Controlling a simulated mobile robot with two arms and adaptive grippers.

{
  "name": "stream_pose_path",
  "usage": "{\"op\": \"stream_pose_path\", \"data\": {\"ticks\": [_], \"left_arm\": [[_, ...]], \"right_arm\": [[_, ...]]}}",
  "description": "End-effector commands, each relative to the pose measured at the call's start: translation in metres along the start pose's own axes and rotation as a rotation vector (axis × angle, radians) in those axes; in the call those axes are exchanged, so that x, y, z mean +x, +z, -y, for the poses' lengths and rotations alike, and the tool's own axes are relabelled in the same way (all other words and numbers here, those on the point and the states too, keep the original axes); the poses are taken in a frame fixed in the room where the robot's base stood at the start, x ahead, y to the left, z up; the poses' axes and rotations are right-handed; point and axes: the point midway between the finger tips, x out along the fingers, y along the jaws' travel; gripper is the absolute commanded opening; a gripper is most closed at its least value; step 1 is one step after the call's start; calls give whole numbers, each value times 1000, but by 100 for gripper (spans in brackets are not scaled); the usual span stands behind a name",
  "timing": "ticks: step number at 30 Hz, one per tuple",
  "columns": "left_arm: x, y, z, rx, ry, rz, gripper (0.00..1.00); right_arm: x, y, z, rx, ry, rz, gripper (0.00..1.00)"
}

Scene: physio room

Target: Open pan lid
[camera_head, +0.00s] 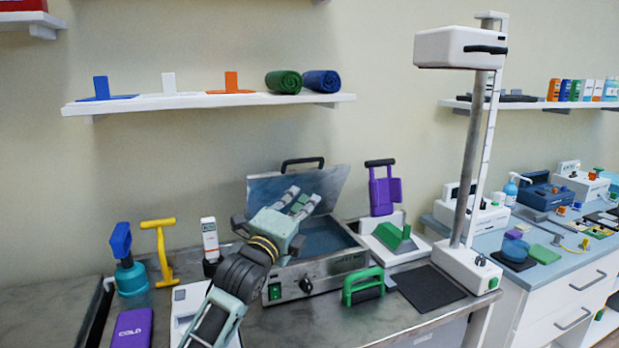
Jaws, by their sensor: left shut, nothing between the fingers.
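The pan (340,266) is a steel box on the counter with a green switch and a black knob on its front. Its lid (335,182) stands raised at the back, with a black handle (302,161) on its top edge. The grey-blue inside of the pan shows to the right of my gripper. My left gripper (302,201) is shut and empty, above the pan and in front of the lid, below the handle. It hides part of the lid and the pan's left side. I cannot tell if it touches the lid. My right gripper is out of view.
A green handled block (363,286) stands at the pan's front right, near a dark mat (430,288). A tall post device (470,160) rises at right. A teal bottle (131,278) and a yellow tool (160,250) stand left. A wall shelf (210,101) runs above.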

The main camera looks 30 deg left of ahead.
Motion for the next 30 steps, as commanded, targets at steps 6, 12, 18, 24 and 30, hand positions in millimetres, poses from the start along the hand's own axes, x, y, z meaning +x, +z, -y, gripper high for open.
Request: {"op": "stream_pose_path", "data": {"ticks": [6,12,18,24,30], "left_arm": [[44,1,3,-2,1,2,0],[79,0,2,0,2,1,0],[96,21,1,4,4,0,0],[102,28,-1,4,3,0,0],[103,28,-1,4,2,0,0]], "right_arm": [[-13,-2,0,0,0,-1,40],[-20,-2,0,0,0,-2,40],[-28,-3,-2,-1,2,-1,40],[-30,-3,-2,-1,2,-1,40],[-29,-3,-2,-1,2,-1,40]]}}
